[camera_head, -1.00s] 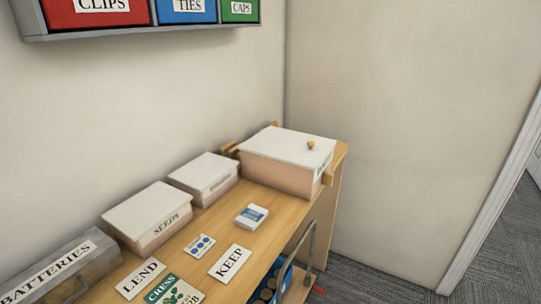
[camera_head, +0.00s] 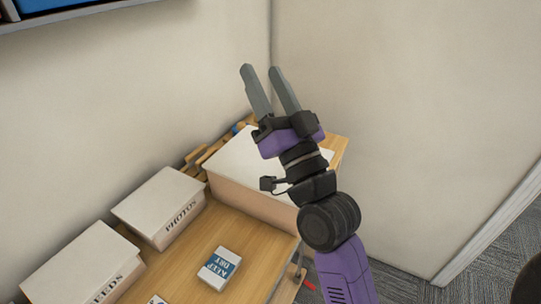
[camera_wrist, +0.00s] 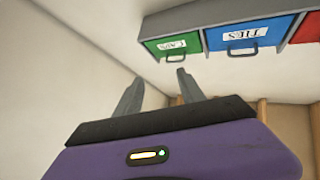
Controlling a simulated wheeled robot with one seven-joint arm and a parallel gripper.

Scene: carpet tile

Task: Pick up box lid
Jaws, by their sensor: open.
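My gripper (camera_head: 261,71) is open and empty, its two grey fingers pointing up, in front of the wall and above the back of the large box. Its fingers also show in the wrist view (camera_wrist: 160,76). The large box (camera_head: 240,194) stands in the corner of the wooden top with its white lid (camera_head: 238,160) on. My arm covers the lid's right part, and its knob is hidden. The PHOTOS box (camera_head: 180,226) has a closed white lid (camera_head: 158,196). The SEEDS box (camera_head: 118,282) at lower left also has its lid (camera_head: 82,258) on.
A small KEEP DRY packet (camera_head: 219,268) lies on the wooden top (camera_head: 265,245). Walls close in behind and right of the large box. A wall shelf holds green (camera_wrist: 174,48), blue (camera_wrist: 245,37) and red drawers (camera_wrist: 308,29).

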